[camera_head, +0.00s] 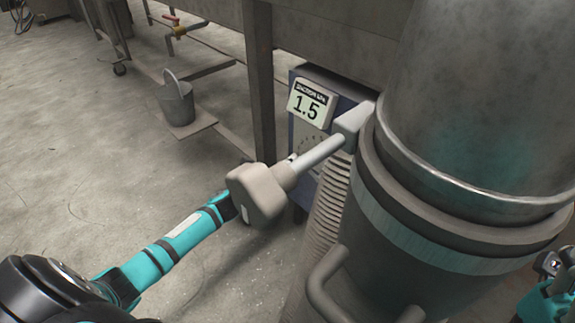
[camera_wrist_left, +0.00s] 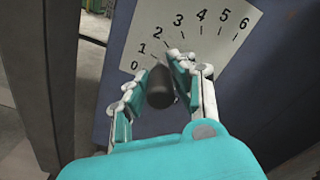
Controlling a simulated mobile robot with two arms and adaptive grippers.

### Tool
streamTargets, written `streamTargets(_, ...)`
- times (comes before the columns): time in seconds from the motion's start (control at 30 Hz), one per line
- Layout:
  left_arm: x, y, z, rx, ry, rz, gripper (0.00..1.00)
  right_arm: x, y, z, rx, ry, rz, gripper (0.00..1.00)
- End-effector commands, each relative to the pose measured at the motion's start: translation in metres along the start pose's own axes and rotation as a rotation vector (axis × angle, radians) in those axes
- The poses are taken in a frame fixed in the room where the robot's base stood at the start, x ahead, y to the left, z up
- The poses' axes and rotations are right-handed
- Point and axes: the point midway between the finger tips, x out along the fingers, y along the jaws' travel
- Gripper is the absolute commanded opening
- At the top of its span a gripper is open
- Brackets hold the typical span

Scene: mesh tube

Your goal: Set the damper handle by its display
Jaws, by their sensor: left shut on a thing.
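In the left wrist view this plate (camera_wrist_left: 190,35) carries marks from 0 to 6. A dark, rounded damper handle (camera_wrist_left: 160,92) stands in front of its low end, near 1. My left gripper (camera_wrist_left: 157,80) is shut on the handle, with a finger on each side. In the head view the grey box and rod hide most of that gripper. My right gripper (camera_head: 552,266) is partly in view at the right edge; its fingers are unclear.
A large metal drum (camera_head: 460,100) fills the right, with a curved handle (camera_head: 325,285) in front and a ribbed hose (camera_head: 328,205) beside it. A grey box (camera_head: 257,195) on a rod juts out left. A bucket (camera_head: 177,102) stands behind; open floor lies left.

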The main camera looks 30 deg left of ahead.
Motion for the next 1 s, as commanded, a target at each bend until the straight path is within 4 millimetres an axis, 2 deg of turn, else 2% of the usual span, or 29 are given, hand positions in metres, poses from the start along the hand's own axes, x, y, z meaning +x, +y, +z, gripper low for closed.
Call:
streamTargets(0.7, 0.000, -0.035, 0.013, 0.425, -0.001, -0.001, 0.00, -0.005, 0.001, -0.001, 0.004, -0.032, 0.013, 0.35)
streamTargets(1.0, 0.000, -0.043, 0.014, 0.524, 0.000, -0.002, 0.00, -0.006, 0.000, -0.001, 0.004, -0.035, 0.008, 0.35)
